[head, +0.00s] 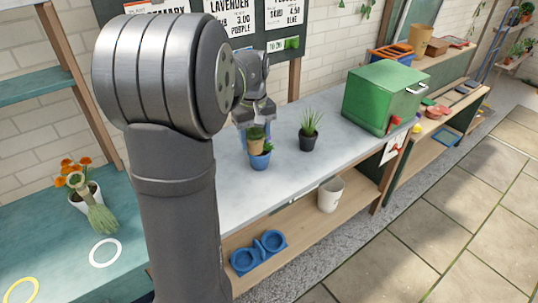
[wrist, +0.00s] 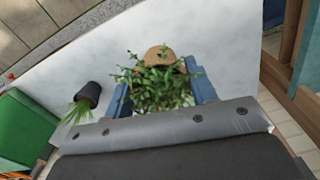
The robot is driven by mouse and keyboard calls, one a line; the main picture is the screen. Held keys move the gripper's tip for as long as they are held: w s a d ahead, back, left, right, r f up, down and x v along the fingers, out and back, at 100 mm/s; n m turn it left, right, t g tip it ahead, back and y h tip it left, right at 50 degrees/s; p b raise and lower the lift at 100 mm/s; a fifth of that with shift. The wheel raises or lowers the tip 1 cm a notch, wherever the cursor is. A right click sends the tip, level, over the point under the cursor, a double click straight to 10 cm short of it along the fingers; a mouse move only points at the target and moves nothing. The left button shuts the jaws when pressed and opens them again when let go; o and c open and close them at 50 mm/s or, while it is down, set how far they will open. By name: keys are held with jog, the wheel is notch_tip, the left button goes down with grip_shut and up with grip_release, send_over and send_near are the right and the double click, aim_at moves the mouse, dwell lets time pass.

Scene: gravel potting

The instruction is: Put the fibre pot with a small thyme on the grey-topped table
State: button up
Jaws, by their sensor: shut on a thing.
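The fibre pot (head: 256,146), brown with a small green thyme, is in my gripper (head: 257,133) above the grey-topped table (head: 235,195) in the head view. In the wrist view my gripper (wrist: 160,88) has its blue fingers on either side of the thyme (wrist: 155,85). The brown fibre pot (wrist: 160,54) shows just beyond the leaves, over the pale table top (wrist: 60,65). Its base is hidden, so I cannot tell whether it touches the table.
A green box (head: 383,98) occupies the table's right end. The table's front left is clear. A white bucket (head: 331,194) and blue double tray (head: 258,252) are on the lower shelf.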

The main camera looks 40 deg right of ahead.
notch_tip(320, 180, down, 10)
jog(key=w+a+f, duration=0.2)
jog(key=w, duration=0.1)
jog(key=w+a+f, duration=0.1)
jog(key=w+f, duration=0.1)
jog(key=w, duration=0.2)
jog(key=w+a+f, duration=0.2)
jog(key=w+f, duration=0.1)
jog(key=shift+w+a, duration=0.15)
jog(key=shift+a, duration=0.15)
jog(key=shift+f, duration=1.95)
jog(key=shift+f, duration=0.1)
jog(key=o, duration=1)
notch_tip(320, 180, up, 12)
